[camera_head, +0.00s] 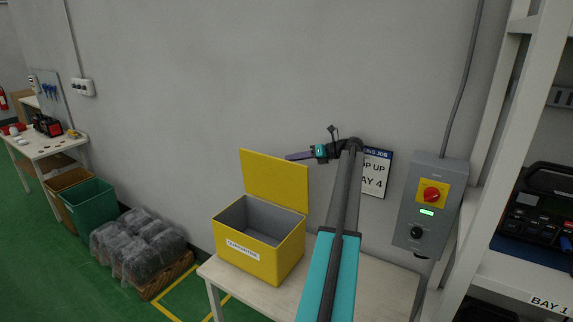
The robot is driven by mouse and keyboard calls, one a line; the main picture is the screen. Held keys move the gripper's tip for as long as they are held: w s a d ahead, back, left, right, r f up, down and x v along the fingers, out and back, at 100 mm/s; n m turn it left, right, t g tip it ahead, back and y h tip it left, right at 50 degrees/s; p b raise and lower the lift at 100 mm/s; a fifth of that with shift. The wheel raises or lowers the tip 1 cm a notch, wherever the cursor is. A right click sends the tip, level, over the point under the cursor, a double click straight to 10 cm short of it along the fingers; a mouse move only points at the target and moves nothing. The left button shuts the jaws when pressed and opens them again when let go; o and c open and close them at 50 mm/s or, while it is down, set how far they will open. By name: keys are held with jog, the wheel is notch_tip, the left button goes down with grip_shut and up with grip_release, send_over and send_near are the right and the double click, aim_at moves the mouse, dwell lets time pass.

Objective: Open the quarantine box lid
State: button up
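The yellow quarantine box (245,257), labelled "QUARANTINE", stands on a light table. Its yellow lid (272,180) is open and stands about upright at the back edge. The grey inside of the box shows, and I see nothing in it. My gripper (290,157) is at the end of my arm, raised near the upper right corner of the lid and pointing left. Its dark fingers look thin from here, with nothing visible in them. I cannot tell whether they touch the lid or how far apart they are.
A grey control box (431,207) with a red knob is on the wall at the right, beside a white shelf (520,150) with equipment. A sign (374,173) is partly behind my arm. The bare tabletop (385,290) lies right of the quarantine box. Bins and wrapped goods stand at left.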

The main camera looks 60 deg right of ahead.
jog(key=b+v, duration=0.1)
jog(key=v, duration=0.4)
jog(key=shift+s+b, duration=0.15)
jog(key=shift+b, duration=0.15)
